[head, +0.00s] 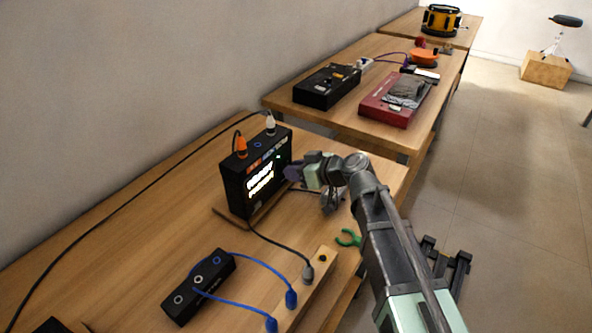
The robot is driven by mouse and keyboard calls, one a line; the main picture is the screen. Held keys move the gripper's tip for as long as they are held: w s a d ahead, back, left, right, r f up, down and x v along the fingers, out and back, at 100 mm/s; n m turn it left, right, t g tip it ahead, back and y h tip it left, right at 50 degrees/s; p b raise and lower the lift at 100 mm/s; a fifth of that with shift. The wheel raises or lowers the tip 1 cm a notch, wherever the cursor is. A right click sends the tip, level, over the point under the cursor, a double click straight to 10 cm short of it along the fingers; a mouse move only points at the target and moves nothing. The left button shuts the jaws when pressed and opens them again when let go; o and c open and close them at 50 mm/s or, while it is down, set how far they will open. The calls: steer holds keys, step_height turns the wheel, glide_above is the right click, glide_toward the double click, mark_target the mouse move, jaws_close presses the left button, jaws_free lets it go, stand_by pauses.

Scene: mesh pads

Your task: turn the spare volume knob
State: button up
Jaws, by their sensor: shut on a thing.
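A black box (236,182) with a lit display stands upright on the near table. My gripper (297,173) is at the right side of the box's display face. It is shut on a small dark purplish piece (291,172) there, which I take to be the spare volume knob. My gripper's own parts cover much of the knob, so its marking and how far it is turned cannot be seen.
Orange (241,146) and white (270,124) plugs stand on the box. A small black box (198,287) with blue cables lies in front, beside a wooden strip (318,283) with plugs. A green hook (347,238) is at the table's right edge. Another table behind holds devices.

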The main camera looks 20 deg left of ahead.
stand_by(0.3)
steer(key=m+g, duration=0.1)
steer(key=m+g+b, duration=0.1)
steer(key=m, duration=0.1)
steer(key=shift+w+f+y, duration=0.15)
steer(key=shift+w+y, duration=0.05)
steer(key=shift+y, duration=0.2)
steer(key=shift+d+m+g+y+b, duration=0.1)
steer(key=shift+m+g+y+b, duration=0.3)
steer(key=shift+m+g+b, duration=0.85)
steer(key=shift+m+t+p, duration=0.3)
steer(key=shift+m+t, duration=0.15)
steer(key=shift+m, duration=0.1)
steer(key=o, duration=0.9)
steer(key=shift+o, duration=0.2)
steer(key=p+v, duration=0.2)
steer(key=v, duration=0.8)
steer(key=shift+p, duration=0.3)
steer(key=shift+w+d, duration=0.1)
steer(key=shift+d, duration=0.35)
